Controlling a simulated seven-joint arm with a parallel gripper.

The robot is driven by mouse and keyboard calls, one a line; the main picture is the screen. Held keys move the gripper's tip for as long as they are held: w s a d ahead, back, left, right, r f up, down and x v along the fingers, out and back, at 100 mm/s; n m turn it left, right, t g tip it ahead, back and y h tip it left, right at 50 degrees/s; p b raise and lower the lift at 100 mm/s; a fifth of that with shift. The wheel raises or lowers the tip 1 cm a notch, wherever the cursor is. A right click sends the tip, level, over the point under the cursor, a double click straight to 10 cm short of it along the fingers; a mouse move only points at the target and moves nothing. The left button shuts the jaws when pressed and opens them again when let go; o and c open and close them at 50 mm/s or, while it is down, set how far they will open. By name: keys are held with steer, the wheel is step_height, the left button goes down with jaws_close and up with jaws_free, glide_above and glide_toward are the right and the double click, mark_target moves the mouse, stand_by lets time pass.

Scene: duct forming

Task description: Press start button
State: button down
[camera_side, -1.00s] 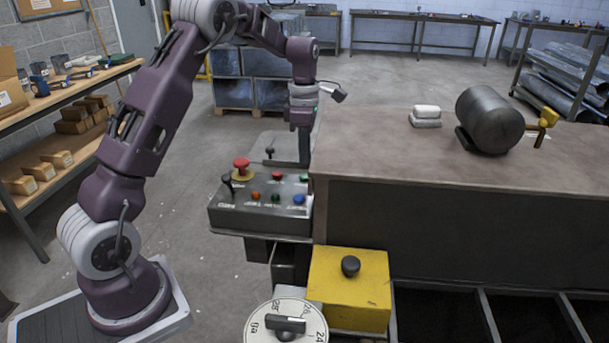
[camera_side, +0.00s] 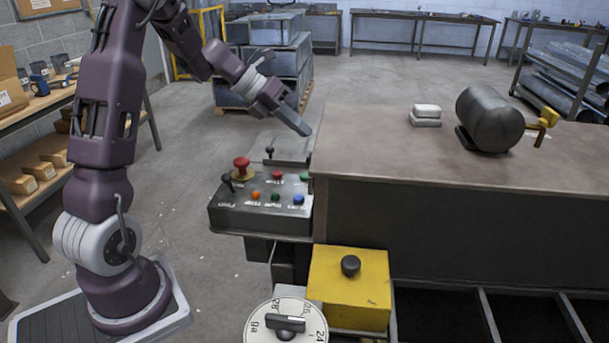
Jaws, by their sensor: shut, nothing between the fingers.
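A dark control panel (camera_side: 262,215) stands left of the workbench, its sloped face toward the camera. It carries a large red mushroom button (camera_side: 241,167) on a yellow base, a black lever (camera_side: 228,182), and several small buttons. A red button (camera_side: 277,176) and a green button (camera_side: 304,177) are in the back row. An orange button (camera_side: 255,196), a green one (camera_side: 275,198) and a blue one (camera_side: 298,200) are in the front row. The labels are too small to read. My gripper (camera_side: 304,130) is shut and empty, tilted down to the right, above and behind the panel, touching nothing.
The workbench (camera_side: 420,160) is right of the panel, with a dark cylinder (camera_side: 489,118) and white folded cloths (camera_side: 426,114) on top. A yellow box (camera_side: 349,288) with a black knob and a numbered dial (camera_side: 286,322) are in front. A small lever (camera_side: 269,152) stands behind the panel.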

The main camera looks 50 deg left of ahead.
mark_target(300, 175)
steer(key=shift+f, duration=4.4)
steer(key=shift+f, duration=0.1)
steer(key=shift+f, duration=0.3)
